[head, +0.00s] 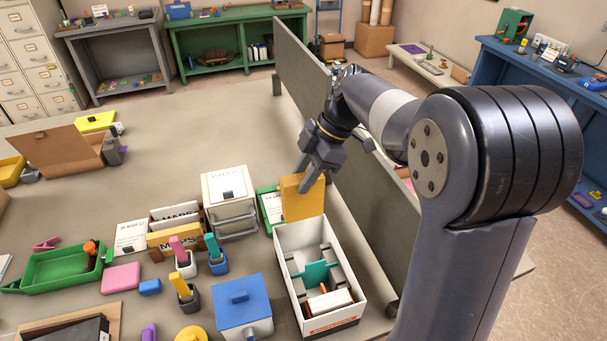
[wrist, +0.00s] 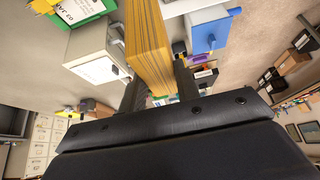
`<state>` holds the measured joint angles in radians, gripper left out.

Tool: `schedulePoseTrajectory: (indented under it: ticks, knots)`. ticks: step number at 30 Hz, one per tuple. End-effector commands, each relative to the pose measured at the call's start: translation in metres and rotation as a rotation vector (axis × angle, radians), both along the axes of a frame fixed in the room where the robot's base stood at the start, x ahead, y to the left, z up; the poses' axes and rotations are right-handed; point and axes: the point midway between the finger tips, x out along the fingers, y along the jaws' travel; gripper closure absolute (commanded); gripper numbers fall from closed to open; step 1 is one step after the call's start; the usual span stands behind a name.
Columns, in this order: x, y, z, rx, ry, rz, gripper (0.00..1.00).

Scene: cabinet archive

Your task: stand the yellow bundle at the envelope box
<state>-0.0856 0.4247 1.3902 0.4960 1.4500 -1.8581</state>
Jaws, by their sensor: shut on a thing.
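The yellow bundle (head: 302,198) is upright between the fingers of my gripper (head: 310,180), at the far end of an open white box (head: 345,317). In the wrist view the bundle (wrist: 147,45) shows its many sheet edges, with my gripper (wrist: 158,85) shut on it. The white box has a teal divider (head: 317,273), pale contents and an orange label too small to read; I cannot tell for sure that it is the envelope box. Whether the bundle's lower edge touches the table is hidden behind the box's far wall.
A green-edged folder (head: 271,207) stands close left of the bundle, beside a white cabinet box (head: 228,190). A tall grey panel (head: 305,95) runs along the right. A blue box (head: 242,305) is at front left. The table behind is mostly clear.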

Motion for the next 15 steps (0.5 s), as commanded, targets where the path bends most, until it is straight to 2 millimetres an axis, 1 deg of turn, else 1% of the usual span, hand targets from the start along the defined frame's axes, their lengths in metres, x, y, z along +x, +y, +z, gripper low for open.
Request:
schedulePoseTrajectory:
  ticks: [8,15]
  knots:
    - [0.000,0.000,-0.024,0.000,0.000,0.000,0.97]
    - [0.000,0.000,-0.051,0.000,0.000,-0.001,0.97]
